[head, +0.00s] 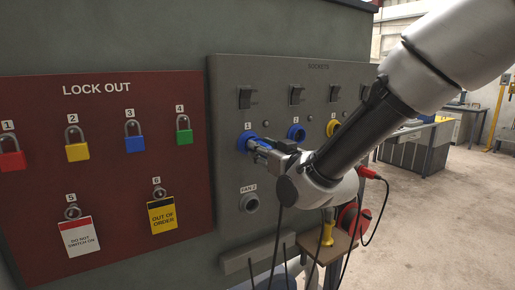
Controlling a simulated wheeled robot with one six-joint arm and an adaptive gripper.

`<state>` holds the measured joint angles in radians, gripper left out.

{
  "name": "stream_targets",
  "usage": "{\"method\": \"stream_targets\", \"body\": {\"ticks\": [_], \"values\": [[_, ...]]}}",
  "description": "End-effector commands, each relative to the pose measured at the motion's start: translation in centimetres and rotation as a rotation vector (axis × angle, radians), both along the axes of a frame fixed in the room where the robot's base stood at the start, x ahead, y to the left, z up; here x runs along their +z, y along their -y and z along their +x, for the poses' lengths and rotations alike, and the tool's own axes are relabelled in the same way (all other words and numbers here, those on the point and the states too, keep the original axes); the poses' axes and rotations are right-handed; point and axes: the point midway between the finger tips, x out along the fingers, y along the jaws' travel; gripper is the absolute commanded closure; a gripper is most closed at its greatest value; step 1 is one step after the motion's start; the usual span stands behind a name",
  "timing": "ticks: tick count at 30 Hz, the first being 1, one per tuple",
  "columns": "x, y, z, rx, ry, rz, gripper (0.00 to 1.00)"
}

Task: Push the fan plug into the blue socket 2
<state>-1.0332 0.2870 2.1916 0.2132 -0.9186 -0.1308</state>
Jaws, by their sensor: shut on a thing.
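The grey socket panel (230,90) carries a blue socket 2 (296,132), which looks empty, with a switch above it. My gripper (257,147) is at the blue socket 1 (241,141), left of socket 2, with its fingers pointing at it. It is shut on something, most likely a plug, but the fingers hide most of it. A dark cable (277,235) hangs below the gripper. I cannot tell whether the held thing is inside socket 1 or just in front of it.
A yellow socket (333,127) is to the right, partly behind my arm. A grey round fitting (251,203) labelled FAN 2 is below. A red lock-out board (105,185) with padlocks and tags is left. A small stand (338,241) with yellow and red items is lower right.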

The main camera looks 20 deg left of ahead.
Motion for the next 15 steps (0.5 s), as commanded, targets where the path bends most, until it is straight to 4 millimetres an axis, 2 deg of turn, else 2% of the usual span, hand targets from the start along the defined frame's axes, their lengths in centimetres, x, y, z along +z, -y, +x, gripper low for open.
{"method": "stream_targets", "body": {"ticks": [15], "values": [[0.0, 1.6, -1.4, 0.001, 0.001, 0.001, 1.00]]}}
